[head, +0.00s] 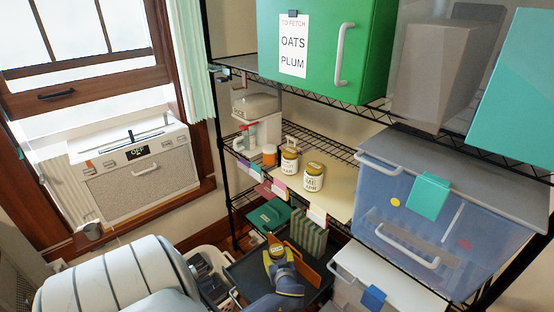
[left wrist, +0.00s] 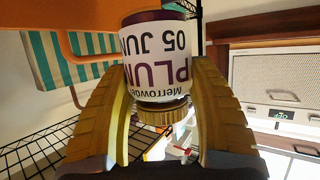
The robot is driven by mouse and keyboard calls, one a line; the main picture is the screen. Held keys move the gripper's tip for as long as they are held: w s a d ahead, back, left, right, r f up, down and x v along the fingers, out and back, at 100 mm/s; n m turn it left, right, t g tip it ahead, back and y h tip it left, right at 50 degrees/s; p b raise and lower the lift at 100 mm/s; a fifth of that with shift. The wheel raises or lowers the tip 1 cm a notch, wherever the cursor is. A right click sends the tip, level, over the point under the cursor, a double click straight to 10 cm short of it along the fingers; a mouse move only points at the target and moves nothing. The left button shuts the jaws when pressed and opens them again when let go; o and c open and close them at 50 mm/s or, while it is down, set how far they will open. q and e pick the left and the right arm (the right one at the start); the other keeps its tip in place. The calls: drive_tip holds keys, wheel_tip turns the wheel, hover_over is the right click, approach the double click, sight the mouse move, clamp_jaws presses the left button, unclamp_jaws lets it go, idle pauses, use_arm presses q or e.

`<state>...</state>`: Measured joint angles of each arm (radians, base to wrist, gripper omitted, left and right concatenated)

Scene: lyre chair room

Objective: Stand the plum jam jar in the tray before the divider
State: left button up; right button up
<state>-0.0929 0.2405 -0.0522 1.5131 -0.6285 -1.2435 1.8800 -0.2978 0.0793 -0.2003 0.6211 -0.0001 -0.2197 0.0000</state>
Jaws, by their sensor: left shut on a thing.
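My left gripper (head: 277,256) has yellow fingers and is shut on the plum jam jar (left wrist: 160,60), which has a gold lid and a white label reading PLUM and 05 JUN. In the left wrist view the gripper (left wrist: 160,105) has one finger on each side of the jar. In the head view the jar is mostly hidden between the fingers. The gripper is over the dark tray (head: 243,270) low on the rack, beside an orange-brown board (head: 309,268) that looks like the divider. I cannot tell whether the jar touches the tray floor. My right gripper is not in view.
Two labelled jars (head: 313,178) (head: 289,162) stand on the shelf above. A clear blue bin (head: 400,225) is on the right. A radio-like unit (head: 140,172) sits at the window.

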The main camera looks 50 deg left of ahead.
use_arm(q)
drive_tip(key=shift+f, duration=4.45)
drive_tip(key=shift+f, duration=0.1)
drive_tip(key=o, duration=1.5)
drive_tip(key=shift+o, duration=0.2)
